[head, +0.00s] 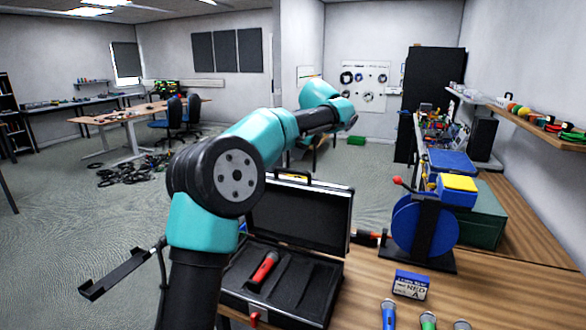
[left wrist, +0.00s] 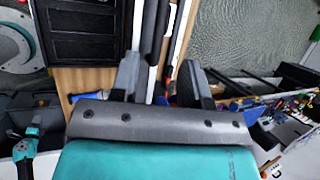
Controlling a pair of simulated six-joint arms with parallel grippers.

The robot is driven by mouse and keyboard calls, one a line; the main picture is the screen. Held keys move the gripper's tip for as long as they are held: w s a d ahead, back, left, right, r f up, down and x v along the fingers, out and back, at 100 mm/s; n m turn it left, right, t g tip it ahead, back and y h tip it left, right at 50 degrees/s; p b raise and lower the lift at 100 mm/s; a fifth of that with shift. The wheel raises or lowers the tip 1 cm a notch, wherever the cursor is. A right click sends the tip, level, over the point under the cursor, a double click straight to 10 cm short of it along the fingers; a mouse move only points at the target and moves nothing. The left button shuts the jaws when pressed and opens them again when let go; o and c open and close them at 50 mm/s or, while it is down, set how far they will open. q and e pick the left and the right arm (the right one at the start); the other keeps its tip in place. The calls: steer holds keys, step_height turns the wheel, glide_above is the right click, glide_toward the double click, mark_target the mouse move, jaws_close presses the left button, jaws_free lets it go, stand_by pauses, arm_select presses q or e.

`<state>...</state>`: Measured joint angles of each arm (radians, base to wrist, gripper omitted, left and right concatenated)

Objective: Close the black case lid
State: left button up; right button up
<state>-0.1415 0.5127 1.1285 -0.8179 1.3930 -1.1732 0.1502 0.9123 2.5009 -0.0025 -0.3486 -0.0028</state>
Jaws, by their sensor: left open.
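The black case (head: 285,303) stands on the wooden table in the head view. Its lid (head: 318,210) is open and upright at the back, with a handle on top. A red-handled item (head: 264,268) lies in a compartment of the base. My teal left arm hides the left part of the case. My left gripper (left wrist: 160,72) is open in the left wrist view, with no object clearly held between its fingers. It is not clearly visible in the head view, and I cannot tell its distance from the lid. My right gripper is not in view.
A blue cable reel (head: 408,230) stands right of the case, near a blue and yellow box (head: 457,188) and a green box (head: 484,213). A small blue-white box (head: 411,285) and several coloured-handled items (head: 428,321) are at the front right. Bare tabletop (head: 490,285) lies farther right.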

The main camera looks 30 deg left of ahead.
mark_target(293, 171)
arm_select(q)
steer(key=x, duration=0.8)
steer(key=shift+a+f, duration=0.2)
steer(key=shift+f, duration=0.1)
jaws_close()
